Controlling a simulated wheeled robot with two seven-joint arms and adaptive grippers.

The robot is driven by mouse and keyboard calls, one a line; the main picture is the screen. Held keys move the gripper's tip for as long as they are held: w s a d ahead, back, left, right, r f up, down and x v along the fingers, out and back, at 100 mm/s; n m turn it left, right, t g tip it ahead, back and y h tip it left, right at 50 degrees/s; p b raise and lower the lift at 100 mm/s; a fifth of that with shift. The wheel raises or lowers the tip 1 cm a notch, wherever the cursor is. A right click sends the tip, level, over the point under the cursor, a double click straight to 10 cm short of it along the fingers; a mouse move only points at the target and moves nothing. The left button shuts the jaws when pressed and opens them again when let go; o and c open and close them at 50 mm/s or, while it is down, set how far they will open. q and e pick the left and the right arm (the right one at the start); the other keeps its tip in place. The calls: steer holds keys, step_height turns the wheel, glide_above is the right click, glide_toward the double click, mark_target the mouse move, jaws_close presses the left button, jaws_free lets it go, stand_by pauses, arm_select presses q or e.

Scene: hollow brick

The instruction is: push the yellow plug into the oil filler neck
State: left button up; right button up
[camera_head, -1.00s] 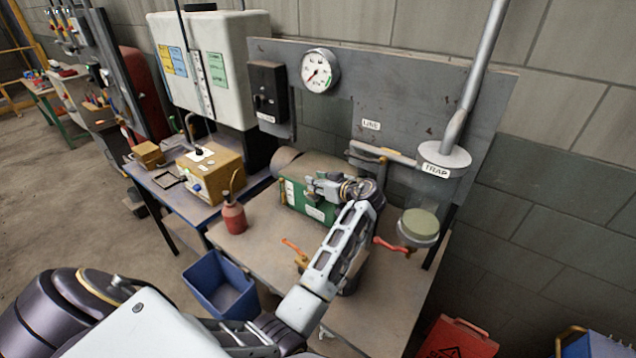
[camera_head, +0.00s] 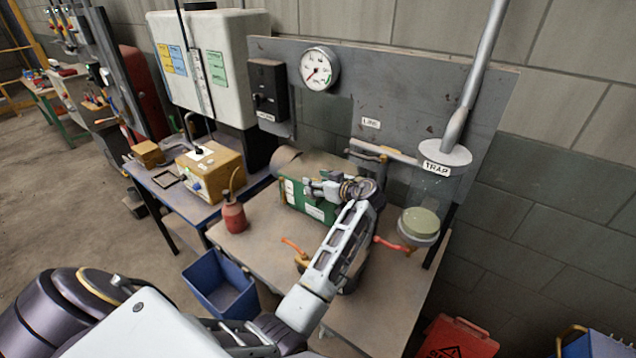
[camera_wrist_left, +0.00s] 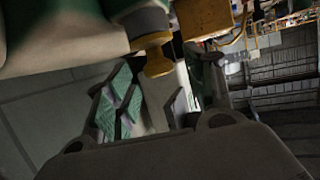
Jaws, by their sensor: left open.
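My left gripper (camera_head: 312,187) is over the green-bodied machine (camera_head: 291,193) on the bench. The yellow plug (camera_wrist_left: 158,63) shows in the left wrist view, near the fingertips of that gripper (camera_wrist_left: 165,66). The fingers are apart, and I cannot tell whether either touches the plug. The plug's yellow collar lies against the end of a grey cylindrical part (camera_wrist_left: 146,22), which looks like the filler neck. How deep the plug sits in it I cannot tell. In the head view the gripper and wrist hide the plug and neck. My right gripper is not in view.
A red oil can (camera_head: 234,217) stands left of the machine. A gauge panel (camera_head: 412,100) stands behind. A blue bin (camera_head: 222,286) is in front.

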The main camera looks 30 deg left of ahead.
arm_select(q)
steer(key=shift+d, duration=0.15)
steer(key=v, duration=0.7)
steer(key=shift+s+d, duration=0.15)
steer(key=shift+d, duration=0.25)
steer(key=shift+a+f, duration=0.1)
stand_by(0.6)
steer(key=shift+x, duration=3.7)
steer(key=shift+a+r, duration=0.15)
steer(key=shift+r, duration=0.05)
